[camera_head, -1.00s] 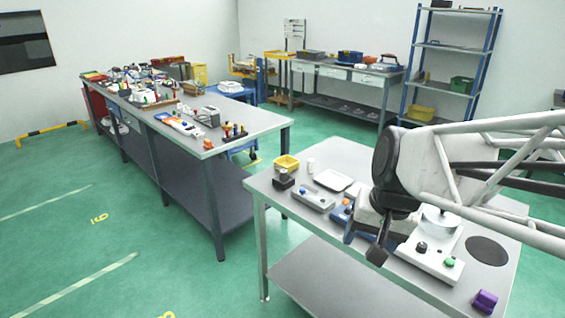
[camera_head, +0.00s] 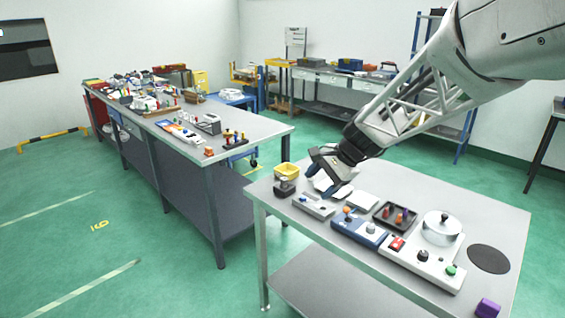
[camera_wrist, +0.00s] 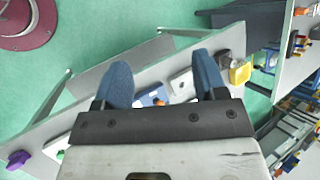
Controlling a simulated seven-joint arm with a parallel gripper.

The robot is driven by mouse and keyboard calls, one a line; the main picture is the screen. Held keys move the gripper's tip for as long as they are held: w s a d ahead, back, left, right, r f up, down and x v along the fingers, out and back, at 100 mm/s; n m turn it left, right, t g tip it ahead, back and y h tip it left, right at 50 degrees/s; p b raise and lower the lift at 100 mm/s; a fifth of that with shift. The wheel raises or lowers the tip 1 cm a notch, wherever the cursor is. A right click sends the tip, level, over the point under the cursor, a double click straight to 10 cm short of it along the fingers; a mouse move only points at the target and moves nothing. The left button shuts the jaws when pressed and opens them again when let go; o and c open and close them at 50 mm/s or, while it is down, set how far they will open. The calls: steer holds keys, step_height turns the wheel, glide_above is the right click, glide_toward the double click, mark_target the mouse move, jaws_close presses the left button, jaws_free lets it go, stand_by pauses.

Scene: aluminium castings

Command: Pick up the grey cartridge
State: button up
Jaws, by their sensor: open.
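I cannot pick out a grey cartridge with certainty. A small pale upright cylinder stood beside the yellow bin (camera_head: 288,170) in the earlier head view; that spot is now behind my gripper. My gripper (camera_head: 317,171) is open, above the far left end of the near table, close to the yellow bin and over the white tray (camera_head: 334,187). In the wrist view its two blue fingers are spread wide (camera_wrist: 163,76), with nothing seen held between them. The grey fixture plate (camera_head: 314,205) lies on the table just in front of it.
A dark-topped device (camera_head: 285,187) stands by the yellow bin. A blue box with knobs (camera_head: 359,228), a dark tray with small pegs (camera_head: 395,216) and a white panel with a round pot (camera_head: 441,228) fill the middle. A purple block (camera_head: 488,307) sits at the near right corner.

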steer(key=w+a+f+m+t+y, duration=0.1)
steer(key=w+f+m+y, duration=0.2)
steer(key=w, duration=0.7)
steer(key=w+a+f+m+y, duration=0.1)
steer(key=w+f+m, duration=0.3)
steer(key=w, duration=0.6)
steer(key=m+t+y, duration=0.2)
steer(key=m+t, duration=0.1)
steer(key=m, duration=0.3)
glide_toward(284, 178)
steer(key=shift+w+a+f, duration=0.25)
steer(key=shift+a+f, duration=0.45)
steer(key=shift+a, duration=0.3)
steer(key=shift+x, duration=1.25)
steer(key=shift+a, duration=0.1)
steer(key=shift+x, duration=2.5)
steer(key=shift+f, duration=0.15)
steer(key=shift+c, duration=0.4)
